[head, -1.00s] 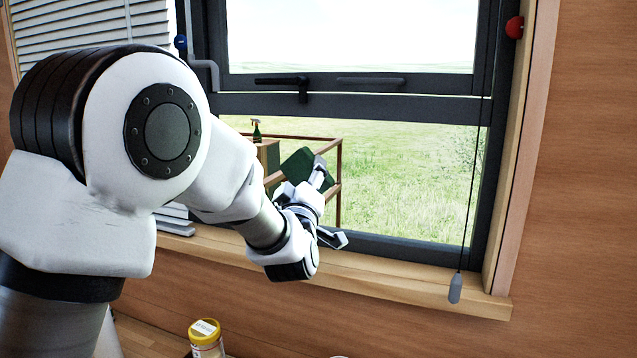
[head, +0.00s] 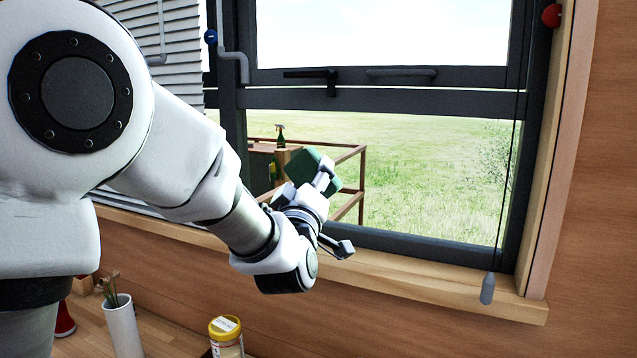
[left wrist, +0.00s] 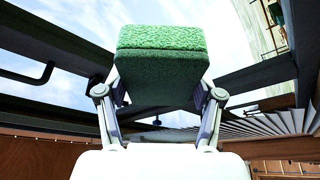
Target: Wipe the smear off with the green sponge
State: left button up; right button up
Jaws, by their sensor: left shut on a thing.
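The green sponge (head: 309,168) shows in front of the lower window pane, partly covered by my left gripper. My left gripper (head: 322,208) is shut on it, near the glass and above the sill. In the left wrist view the sponge (left wrist: 160,65) sits between the two fingers, its lighter green face outward. I cannot tell whether it touches the glass. No smear can be made out on the window pane (head: 430,165). My right gripper is not in view.
The dark window frame (head: 400,100) has a handle (head: 318,74) and a hanging cord with a grey weight (head: 487,288). A wooden sill (head: 430,282) runs below. A white cup (head: 122,328) and a yellow-lidded jar (head: 226,335) stand on the counter. Blinds (head: 165,60) hang at left.

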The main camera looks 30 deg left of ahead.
pick_arm(q)
jog(key=shift+s, duration=0.2)
jog(key=shift+s+d+b, duration=0.1)
jog(key=shift+s+b, duration=0.35)
jog(key=shift+s, duration=1)
jog(key=shift+w, duration=0.1)
